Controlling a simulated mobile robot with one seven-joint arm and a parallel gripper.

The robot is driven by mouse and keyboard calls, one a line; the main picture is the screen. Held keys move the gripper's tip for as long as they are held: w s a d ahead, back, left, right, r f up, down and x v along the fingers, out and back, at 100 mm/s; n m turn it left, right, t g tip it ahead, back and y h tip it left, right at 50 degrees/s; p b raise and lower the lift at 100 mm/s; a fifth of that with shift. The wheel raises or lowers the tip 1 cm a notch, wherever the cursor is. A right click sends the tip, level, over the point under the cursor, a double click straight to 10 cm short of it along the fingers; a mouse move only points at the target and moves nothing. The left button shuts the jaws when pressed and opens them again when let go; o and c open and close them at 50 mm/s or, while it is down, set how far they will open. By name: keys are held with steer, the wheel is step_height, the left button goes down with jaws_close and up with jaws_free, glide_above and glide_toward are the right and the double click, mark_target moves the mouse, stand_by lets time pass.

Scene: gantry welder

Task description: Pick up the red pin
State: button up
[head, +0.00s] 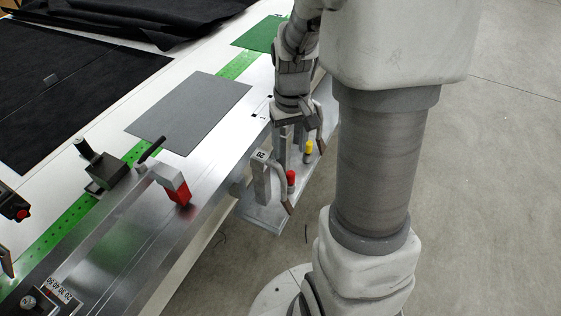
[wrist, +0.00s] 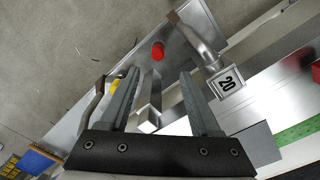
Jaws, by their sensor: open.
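The red pin (head: 291,178) stands upright on a grey metal bracket plate (head: 262,216) at the side of the long machine bed. In the wrist view the red pin (wrist: 158,51) shows as a short red cylinder, beyond the fingertips and roughly in line with the gap between them. My gripper (head: 290,148) is above the bracket, slightly behind the red pin in the head view.
A bent metal arm (wrist: 194,36) and a post labelled 20 (wrist: 226,83) rise close beside the red pin. A red-tipped clamp (head: 178,190) and a grey sheet (head: 190,110) are on the bed. Open concrete floor (head: 490,200) lies to the right.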

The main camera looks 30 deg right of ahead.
mark_target(291, 172)
step_height(291, 172, down, 5)
steer(key=shift+f+b, duration=0.2)
steer(key=shift+b, duration=0.2)
steer(key=shift+s+d+f+b, duration=0.1)
steer(key=shift+f+b, duration=0.2)
steer(key=shift+f, duration=1.05)
steer(key=shift+s+d+f+b, duration=0.1)
steer(key=shift+f+b, duration=0.15)
steer(key=shift+f, duration=1.1)
jaws_close()
